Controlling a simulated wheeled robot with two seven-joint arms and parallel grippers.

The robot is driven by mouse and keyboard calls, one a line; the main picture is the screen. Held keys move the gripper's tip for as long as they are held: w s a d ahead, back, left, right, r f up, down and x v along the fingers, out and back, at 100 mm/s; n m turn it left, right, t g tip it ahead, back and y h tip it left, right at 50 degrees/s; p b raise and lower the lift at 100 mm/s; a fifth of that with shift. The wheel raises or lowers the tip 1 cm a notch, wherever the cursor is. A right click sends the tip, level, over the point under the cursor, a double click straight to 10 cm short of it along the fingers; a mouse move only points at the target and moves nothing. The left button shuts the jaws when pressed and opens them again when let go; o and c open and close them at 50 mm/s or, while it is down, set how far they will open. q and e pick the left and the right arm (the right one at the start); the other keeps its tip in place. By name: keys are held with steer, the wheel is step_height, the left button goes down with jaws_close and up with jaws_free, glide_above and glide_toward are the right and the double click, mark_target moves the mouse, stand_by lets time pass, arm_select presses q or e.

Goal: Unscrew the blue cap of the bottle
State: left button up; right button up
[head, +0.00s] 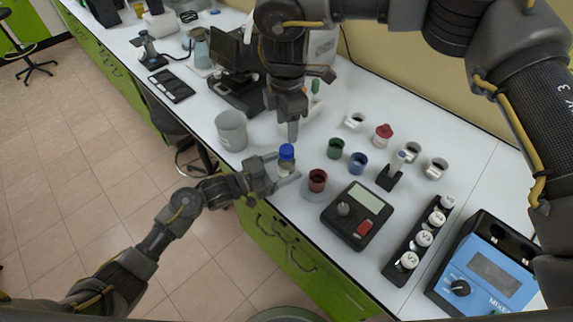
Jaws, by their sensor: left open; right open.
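The bottle (287,168) with its blue cap (287,151) stands upright near the front edge of the white table. My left gripper (284,169) reaches in from the left at the bottle's body, with its fingers on either side of it; the jaws are open, and I cannot tell whether they touch the glass. My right gripper (293,133) hangs pointing down just behind and above the blue cap. It is open and empty, apart from the cap, and seen edge-on.
A grey beaker (231,131) stands left of the bottle. A vial rack (418,241) and blue mixer (487,268) are further right.

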arm_select(q)
steer(key=shift+w+d, duration=0.15)
steer(key=shift+c, duration=0.4)
steer(key=shift+c, duration=1.2)
jaws_close()
arm_select(e)
steer(key=m, duration=1.8)
steer(key=shift+f, duration=0.15)
